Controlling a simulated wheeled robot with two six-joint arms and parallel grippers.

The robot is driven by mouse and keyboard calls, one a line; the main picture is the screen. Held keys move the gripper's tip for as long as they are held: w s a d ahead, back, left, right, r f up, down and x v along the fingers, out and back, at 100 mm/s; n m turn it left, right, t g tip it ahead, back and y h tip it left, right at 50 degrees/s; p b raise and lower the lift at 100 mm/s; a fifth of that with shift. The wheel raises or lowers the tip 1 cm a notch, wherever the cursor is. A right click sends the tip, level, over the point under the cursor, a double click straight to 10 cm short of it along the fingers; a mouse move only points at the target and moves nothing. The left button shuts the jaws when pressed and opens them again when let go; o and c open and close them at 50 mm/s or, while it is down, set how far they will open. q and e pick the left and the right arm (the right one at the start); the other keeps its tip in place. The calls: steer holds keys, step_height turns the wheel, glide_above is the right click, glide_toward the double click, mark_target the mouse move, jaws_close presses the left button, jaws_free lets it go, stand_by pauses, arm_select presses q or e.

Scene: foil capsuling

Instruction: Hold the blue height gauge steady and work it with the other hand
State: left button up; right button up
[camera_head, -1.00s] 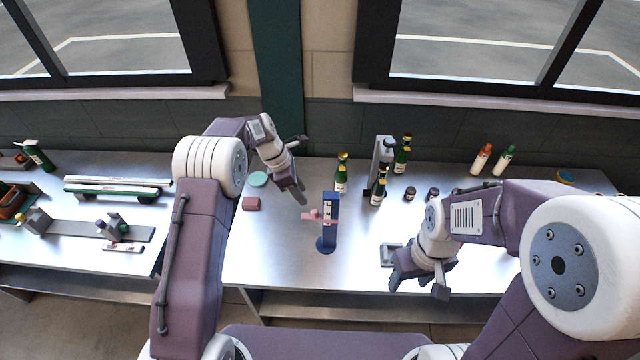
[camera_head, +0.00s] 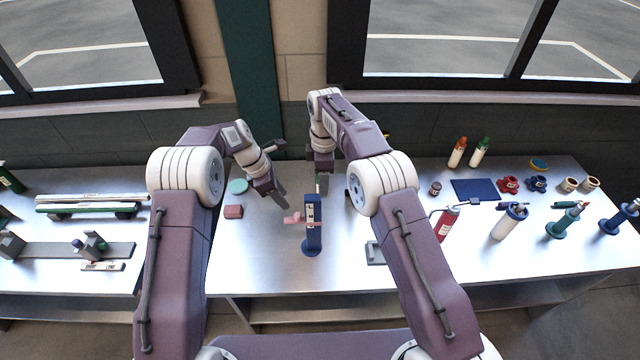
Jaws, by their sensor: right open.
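My right gripper (camera_head: 320,168) is behind and above the gauge, pointing down and open. I cannot tell whether the right fingers are around the bottle.
A red bottle (camera_head: 446,222), a white canister (camera_head: 509,222) and a blue mat (camera_head: 473,189) stand or lie farther right.

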mark_target(320, 204)
steer(key=shift+s+a+f, duration=0.15)
steer(key=shift+f, duration=0.25)
steer(key=shift+s+a+f, duration=0.1)
steer(key=shift+a+f, duration=0.05)
steer(key=shift+f, duration=0.2)
steer(key=shift+s+a, duration=0.1)
steer(key=shift+a, duration=0.1)
steer(key=shift+s+d+f, duration=0.15)
steer(key=shift+s+f, duration=0.05)
steer(key=shift+f, duration=0.2)
step_height(320, 204, down, 8)
steer(key=shift+w+r, duration=0.15)
steer(key=shift+r, duration=0.1)
steer(key=shift+f, duration=0.35)
jaws_close()
